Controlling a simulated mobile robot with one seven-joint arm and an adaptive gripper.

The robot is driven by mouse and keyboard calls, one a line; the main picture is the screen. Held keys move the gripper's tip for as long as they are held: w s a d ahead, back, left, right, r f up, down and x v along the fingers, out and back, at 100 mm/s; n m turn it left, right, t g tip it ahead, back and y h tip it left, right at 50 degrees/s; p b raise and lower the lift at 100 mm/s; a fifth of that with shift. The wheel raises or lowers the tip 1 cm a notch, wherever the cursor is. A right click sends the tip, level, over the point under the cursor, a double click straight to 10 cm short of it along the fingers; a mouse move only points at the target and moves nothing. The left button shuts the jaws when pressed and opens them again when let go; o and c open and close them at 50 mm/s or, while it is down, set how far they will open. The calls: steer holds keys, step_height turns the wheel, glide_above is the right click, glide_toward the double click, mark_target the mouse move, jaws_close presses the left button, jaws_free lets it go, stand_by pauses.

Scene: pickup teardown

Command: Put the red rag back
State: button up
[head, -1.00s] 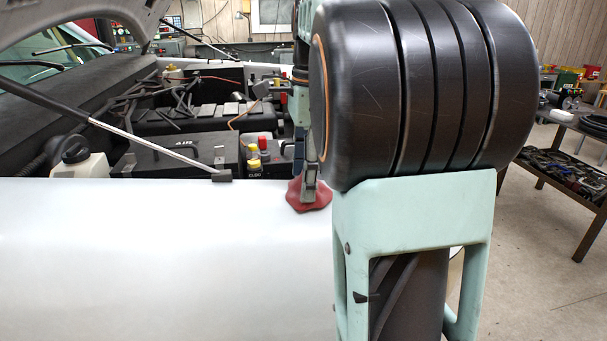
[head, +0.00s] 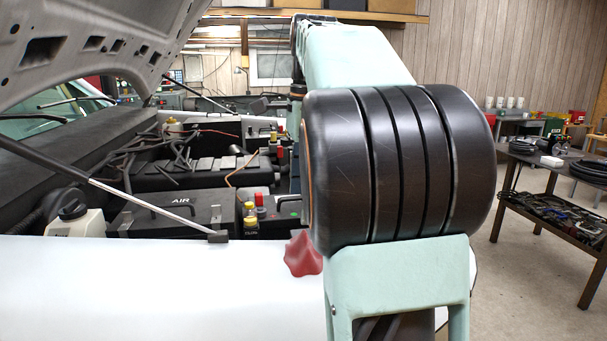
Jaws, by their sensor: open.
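The red rag (head: 302,257) is a crumpled, pointed piece of cloth at the inner edge of the white fender (head: 150,285). Its right side is cut off by my arm. My gripper (head: 295,182) shows only as a thin dark strip above the rag, left of my large black arm joint. It is open. Its fingertips are hidden, and no finger can be seen on the rag. The gap between gripper and rag cannot be judged.
The hood is held up by a prop rod (head: 110,190) over the engine bay. A black battery (head: 175,208) and a white reservoir (head: 75,220) sit near the fender edge. A dark workbench (head: 555,205) with tools stands at right. Bare floor lies between.

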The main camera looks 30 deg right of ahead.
steer(key=shift+d+r+p, duration=0.1)
steer(key=shift+r+p, duration=0.3)
steer(key=shift+r, duration=1.75)
